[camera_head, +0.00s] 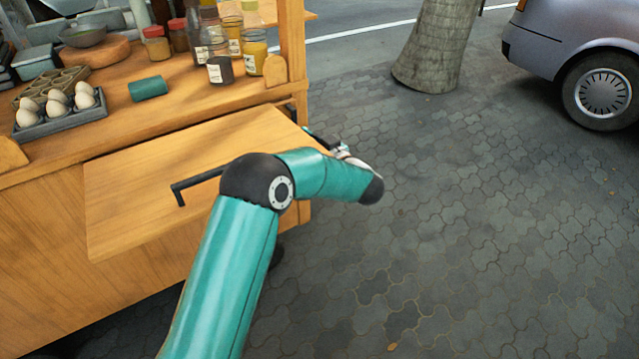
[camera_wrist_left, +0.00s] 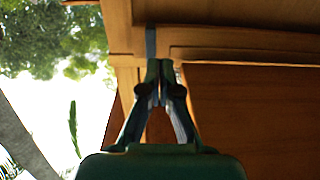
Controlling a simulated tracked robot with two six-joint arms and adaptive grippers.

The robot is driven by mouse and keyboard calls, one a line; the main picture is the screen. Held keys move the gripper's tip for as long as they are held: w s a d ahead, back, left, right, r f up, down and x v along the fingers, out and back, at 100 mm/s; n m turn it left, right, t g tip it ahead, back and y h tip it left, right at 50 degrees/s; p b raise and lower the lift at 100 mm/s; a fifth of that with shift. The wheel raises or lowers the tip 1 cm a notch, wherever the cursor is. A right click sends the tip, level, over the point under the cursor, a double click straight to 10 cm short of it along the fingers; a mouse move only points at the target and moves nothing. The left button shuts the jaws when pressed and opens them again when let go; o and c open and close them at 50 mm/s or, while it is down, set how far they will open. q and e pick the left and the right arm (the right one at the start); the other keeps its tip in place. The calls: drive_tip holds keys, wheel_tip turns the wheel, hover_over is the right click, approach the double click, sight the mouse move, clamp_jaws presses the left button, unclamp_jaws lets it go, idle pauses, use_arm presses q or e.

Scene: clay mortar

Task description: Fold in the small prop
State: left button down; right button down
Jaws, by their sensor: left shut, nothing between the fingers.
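A wooden leaf (camera_head: 135,205) sticks out from the front of the wooden cart and carries a black bar handle (camera_head: 190,184). My left arm reaches across it, and the left gripper (camera_head: 312,134) is mostly hidden behind my own wrist at the leaf's right end. In the left wrist view the left gripper (camera_wrist_left: 159,66) is shut and empty, with its tips pointing up at the cart's underside. A narrow dark strip (camera_wrist_left: 151,40), possibly the small prop, shows just beyond the tips; I cannot tell whether they touch it. My right gripper is not in view.
The cart top (camera_head: 120,115) holds an egg tray (camera_head: 62,121), a green roll (camera_head: 148,88) and several jars (camera_head: 254,52). A tree trunk (camera_head: 437,45) and a parked car (camera_head: 580,50) stand beyond. The paving (camera_head: 480,230) at the right is clear.

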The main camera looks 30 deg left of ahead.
use_arm(q)
drive_tip(key=p+v, duration=0.2)
drive_tip(key=v, duration=1.2)
drive_tip(key=s+a+f+m, duration=0.2)
drive_tip(key=a+f+m, duration=0.1)
drive_tip(key=a+f, duration=0.5)
drive_tip(key=s+d+f+m+t+h, duration=0.1)
drive_tip(key=d+f+m+t+h, duration=0.25)
drive_tip(key=f+h, duration=0.6)
drive_tip(key=s+d+f+m+g+h, duration=0.5)
drive_tip(key=s+d+f+h, duration=0.3)
drive_tip(key=s+d+f, duration=0.7)
drive_tip(key=s+d+f+g+h, duration=0.25)
drive_tip(key=s+d+g, duration=0.3)
drive_tip(key=s, duration=0.55)
wheel_tip(320, 180, up, 25)
drive_tip(key=p, duration=2.3)
drive_tip(key=shift+d+t+h+p, duration=0.3)
drive_tip(key=shift+d+t+p, duration=0.05)
drive_tip(key=shift+t+p, duration=0.05)
drive_tip(key=shift+f, duration=0.2)
